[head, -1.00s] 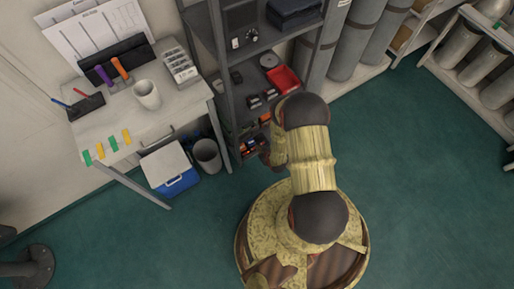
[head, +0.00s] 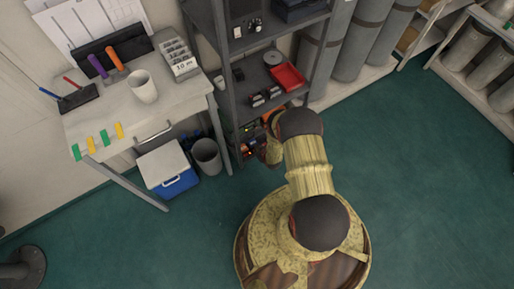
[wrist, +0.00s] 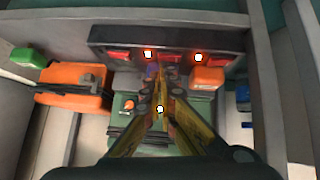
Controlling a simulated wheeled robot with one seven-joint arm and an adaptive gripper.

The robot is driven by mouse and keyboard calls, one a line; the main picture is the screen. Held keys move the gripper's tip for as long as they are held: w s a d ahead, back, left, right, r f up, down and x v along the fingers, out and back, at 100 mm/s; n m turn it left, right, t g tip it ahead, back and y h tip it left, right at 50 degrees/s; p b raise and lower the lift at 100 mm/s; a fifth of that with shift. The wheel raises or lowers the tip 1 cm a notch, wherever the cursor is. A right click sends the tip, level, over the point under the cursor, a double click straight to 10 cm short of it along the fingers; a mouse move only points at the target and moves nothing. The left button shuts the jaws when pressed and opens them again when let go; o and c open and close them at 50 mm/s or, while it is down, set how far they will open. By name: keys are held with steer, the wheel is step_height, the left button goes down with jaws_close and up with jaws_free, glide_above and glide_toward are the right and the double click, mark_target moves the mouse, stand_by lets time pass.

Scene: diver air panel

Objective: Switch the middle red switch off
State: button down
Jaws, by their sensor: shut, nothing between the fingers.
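In the wrist view a dark panel (wrist: 130,36) runs across the top, with red switches along its face. The middle red switch (wrist: 173,57) is just above and right of my gripper (wrist: 158,76). A red switch (wrist: 115,56) shows on the left and another (wrist: 214,57) on the right. Two bright orange lamps glow on the panel, between the switches. My gripper is shut and empty, with its tips close below the panel; whether they touch it I cannot tell. In the head view my arm hides most of the panel area on the low shelf.
An orange case (wrist: 75,88) lies left of my gripper, with a green item (wrist: 28,57) beyond it. An orange box (wrist: 207,80) stands close on the right. Walls of the grey shelf unit (head: 222,75) flank both sides. The green floor (head: 425,190) is open.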

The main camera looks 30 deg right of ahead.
stand_by(0.3)
steer(key=shift+d+f, duration=0.2)
steer(key=shift+f, duration=0.1)
steer(key=shift+a, duration=0.2)
steer(key=shift+s+a+r, duration=0.1)
steer(key=shift+a, duration=0.5)
